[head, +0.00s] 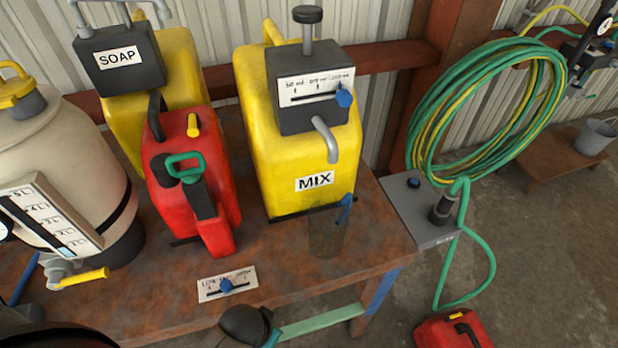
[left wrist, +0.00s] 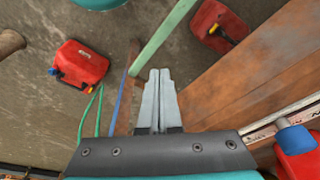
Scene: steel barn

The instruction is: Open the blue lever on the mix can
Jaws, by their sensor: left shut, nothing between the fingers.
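The yellow mix can (head: 285,165) stands on the rusty table, labelled MIX, with a dark dispenser head and a grey spout. A blue lever knob (head: 344,98) sits at the right end of the white scale on that head. It is uncovered in the head view and out of the left wrist view. My left gripper (head: 250,326) shows as a dark and teal body at the bottom of the head view, in front of the table edge, well below and left of the knob. In the left wrist view its fingers (left wrist: 160,78) are shut together and empty. My right gripper is out of view.
A red can (head: 190,180), a yellow soap can (head: 180,60) and a beige tank (head: 60,150) stand to the left. A scale plate (head: 227,285) lies near the table edge. A coiled hose (head: 430,120) hangs right.

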